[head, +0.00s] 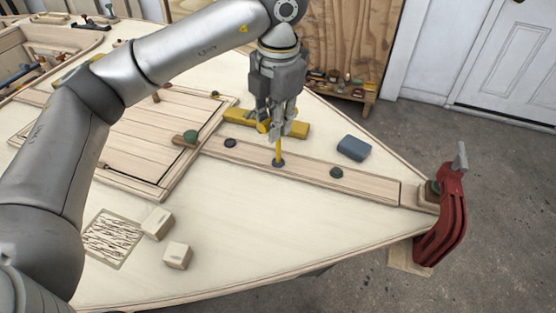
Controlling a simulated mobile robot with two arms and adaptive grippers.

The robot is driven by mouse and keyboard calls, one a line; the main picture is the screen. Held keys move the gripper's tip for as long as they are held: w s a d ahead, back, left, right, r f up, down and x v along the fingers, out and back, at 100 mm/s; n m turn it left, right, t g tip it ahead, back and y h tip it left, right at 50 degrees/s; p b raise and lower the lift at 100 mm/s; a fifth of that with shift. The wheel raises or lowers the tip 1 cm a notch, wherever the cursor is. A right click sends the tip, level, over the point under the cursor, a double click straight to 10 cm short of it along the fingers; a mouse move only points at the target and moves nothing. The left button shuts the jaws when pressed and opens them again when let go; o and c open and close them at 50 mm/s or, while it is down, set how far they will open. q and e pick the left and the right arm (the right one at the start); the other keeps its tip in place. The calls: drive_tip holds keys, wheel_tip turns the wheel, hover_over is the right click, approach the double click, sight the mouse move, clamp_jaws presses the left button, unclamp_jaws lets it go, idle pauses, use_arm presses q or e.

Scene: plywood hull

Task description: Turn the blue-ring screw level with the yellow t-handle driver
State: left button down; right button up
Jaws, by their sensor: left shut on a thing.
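My left gripper (276,122) hangs above the long wooden plank on the hull deck and is shut on the yellow t-handle driver (278,150). The driver's yellow shaft points down, close to upright. Its lower end meets the blue-ring screw (278,163) in the plank (312,176). The driver's tip hides the middle of the screw, so I cannot tell whether it is level with the wood. Part of the handle is hidden by the gripper fingers. My right gripper is not in view.
Dark round screws (230,143) and (337,173) flank the blue one on the plank. A yellow tool (238,117) lies behind the driver. A blue block (354,148) sits to the right. A red clamp (442,215) grips the bow. Pale blocks (177,256) lie front left.

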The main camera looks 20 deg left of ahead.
use_arm(q)
drive_tip(key=shift+n, duration=1)
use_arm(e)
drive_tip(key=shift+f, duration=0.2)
use_arm(q)
drive_tip(key=n, duration=0.2)
drive_tip(key=shift+d+n, duration=0.2)
drive_tip(key=shift+n, duration=0.1)
drive_tip(key=shift+d+n+g+p, duration=0.1)
drive_tip(key=shift+n+g+p, duration=0.2)
drive_tip(key=shift+n, duration=0.9)
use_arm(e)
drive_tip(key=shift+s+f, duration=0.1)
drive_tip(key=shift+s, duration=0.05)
use_arm(q)
drive_tip(key=shift+r, duration=0.15)
drive_tip(key=shift+r, duration=0.35)
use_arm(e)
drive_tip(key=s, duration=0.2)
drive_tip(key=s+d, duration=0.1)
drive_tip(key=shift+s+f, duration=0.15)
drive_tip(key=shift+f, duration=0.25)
